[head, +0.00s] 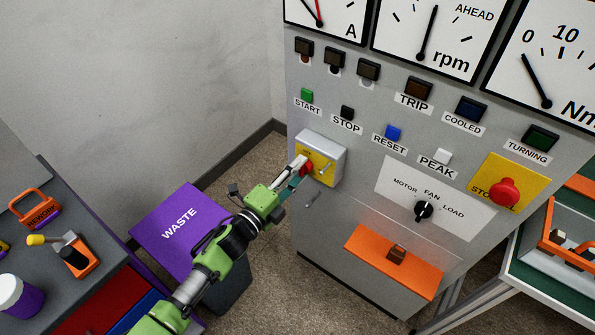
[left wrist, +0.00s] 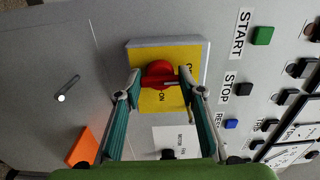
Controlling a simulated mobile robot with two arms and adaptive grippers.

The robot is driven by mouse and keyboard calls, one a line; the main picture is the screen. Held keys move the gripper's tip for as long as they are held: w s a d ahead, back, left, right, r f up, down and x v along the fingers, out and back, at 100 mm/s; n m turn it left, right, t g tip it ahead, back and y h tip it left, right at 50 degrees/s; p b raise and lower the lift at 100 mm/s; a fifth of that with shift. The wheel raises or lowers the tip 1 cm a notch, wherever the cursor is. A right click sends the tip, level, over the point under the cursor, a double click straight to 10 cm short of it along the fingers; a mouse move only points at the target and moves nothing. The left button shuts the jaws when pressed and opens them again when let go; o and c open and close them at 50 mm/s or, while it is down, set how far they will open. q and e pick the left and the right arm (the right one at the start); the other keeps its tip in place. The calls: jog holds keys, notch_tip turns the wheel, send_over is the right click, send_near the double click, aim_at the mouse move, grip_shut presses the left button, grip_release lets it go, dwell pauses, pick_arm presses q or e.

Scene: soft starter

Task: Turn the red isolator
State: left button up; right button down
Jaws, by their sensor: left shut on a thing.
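The red isolator (head: 308,168) is a rotary handle on a yellow plate (head: 326,173), set in a grey box on the front of the cabinet. My left gripper (head: 302,166) reaches it from the lower left and partly hides it. In the left wrist view the red isolator (left wrist: 158,72) lies between the two fingers of my left gripper (left wrist: 159,78), which is shut on it. The word ON reads on the yellow plate (left wrist: 178,54) beside the handle. My right gripper is not in view.
The grey cabinet carries push buttons, a red stop knob (head: 504,192), a black selector (head: 424,211) and an orange flap (head: 393,263). A purple WASTE bin (head: 165,230) stands below my left arm. A tool bench (head: 95,275) is at left, a green-topped table (head: 540,290) at right.

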pick_arm(q)
jog(key=o, duration=0.9)
jog(key=shift+s, duration=0.1)
jog(key=v, duration=1.2)
jog(key=shift+f, duration=0.1)
